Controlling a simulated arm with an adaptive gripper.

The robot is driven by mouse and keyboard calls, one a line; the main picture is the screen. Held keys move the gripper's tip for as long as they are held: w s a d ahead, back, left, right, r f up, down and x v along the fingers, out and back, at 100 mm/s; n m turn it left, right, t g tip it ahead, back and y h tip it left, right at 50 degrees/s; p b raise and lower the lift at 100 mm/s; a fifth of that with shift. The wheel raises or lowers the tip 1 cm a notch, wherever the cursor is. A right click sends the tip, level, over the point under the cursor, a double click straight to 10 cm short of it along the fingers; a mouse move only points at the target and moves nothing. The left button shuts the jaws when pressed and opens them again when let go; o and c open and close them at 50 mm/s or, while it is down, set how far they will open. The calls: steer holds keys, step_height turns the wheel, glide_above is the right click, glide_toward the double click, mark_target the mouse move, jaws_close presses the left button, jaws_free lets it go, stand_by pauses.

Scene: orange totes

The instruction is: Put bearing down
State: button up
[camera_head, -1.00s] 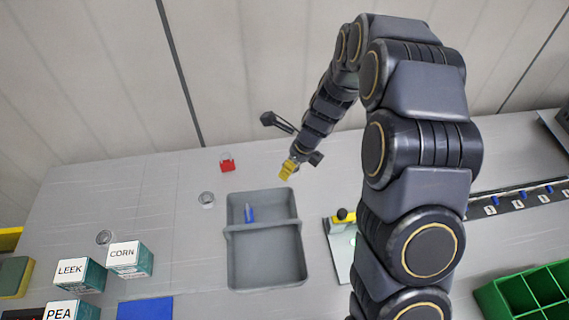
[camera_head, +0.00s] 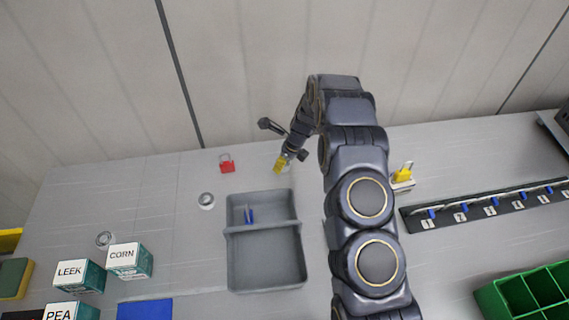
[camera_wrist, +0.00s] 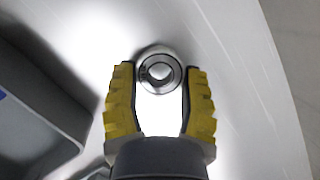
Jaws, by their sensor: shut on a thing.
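The bearing (camera_wrist: 160,72) is a small silver ring with a dark inner band, seen from above in the wrist view. My gripper (camera_wrist: 158,80) has its yellow fingers on either side of the ring, shut on it near the fingertips. In the head view my gripper (camera_head: 280,166) is just behind the back edge of the grey tray, to the right of a red padlock. The bearing itself is too small to make out there. I cannot tell whether it touches the table.
The grey divided tray (camera_head: 238,268) holds a small blue item (camera_head: 250,215). The red padlock (camera_head: 227,165) and two round metal pieces (camera_head: 206,199) (camera_head: 104,238) lie to the left. Labelled boxes (camera_head: 130,262) stand front left. The table around my gripper looks clear.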

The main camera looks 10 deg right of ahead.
steer(key=shift+f, duration=0.55)
steer(key=shift+f, duration=0.15)
steer(key=o, duration=1)
